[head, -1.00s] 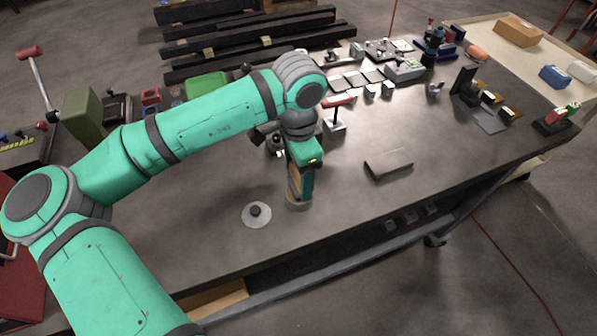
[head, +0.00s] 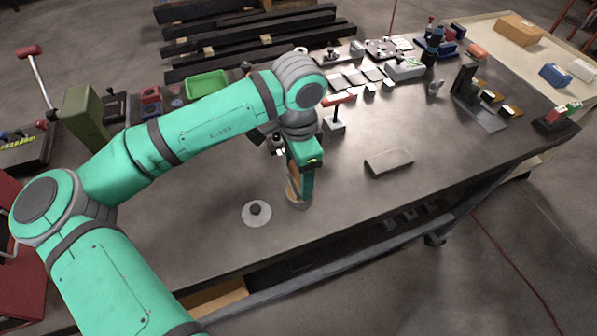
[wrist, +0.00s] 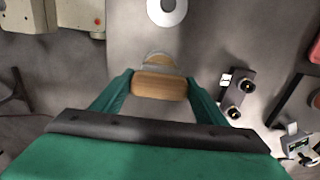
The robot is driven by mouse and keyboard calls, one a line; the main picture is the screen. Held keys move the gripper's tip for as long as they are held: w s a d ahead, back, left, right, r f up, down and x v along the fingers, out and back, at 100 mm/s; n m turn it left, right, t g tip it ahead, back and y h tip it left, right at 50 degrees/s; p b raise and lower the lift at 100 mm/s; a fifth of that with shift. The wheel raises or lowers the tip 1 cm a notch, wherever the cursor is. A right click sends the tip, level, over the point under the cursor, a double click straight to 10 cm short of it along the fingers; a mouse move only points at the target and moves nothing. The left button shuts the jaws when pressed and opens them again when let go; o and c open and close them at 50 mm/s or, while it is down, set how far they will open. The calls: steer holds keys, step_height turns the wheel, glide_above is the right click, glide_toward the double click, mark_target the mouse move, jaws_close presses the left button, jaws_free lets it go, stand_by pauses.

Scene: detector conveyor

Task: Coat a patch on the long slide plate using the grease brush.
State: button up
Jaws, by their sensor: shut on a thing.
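My gripper (head: 300,180) is shut on the wooden handle of the grease brush (wrist: 160,85), in the middle of the wrist view. The brush is also partly visible in the head view (head: 293,186).
A red-handled stand (head: 335,122) is behind my gripper. A black bracket with a plate (head: 470,105) and small parts fill the far right of the bench (head: 350,210). The bench front is clear.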

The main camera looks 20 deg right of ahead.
stand_by(0.3)
steer(key=shift+r, duration=3.5)
steer(key=shift+d, duration=0.1)
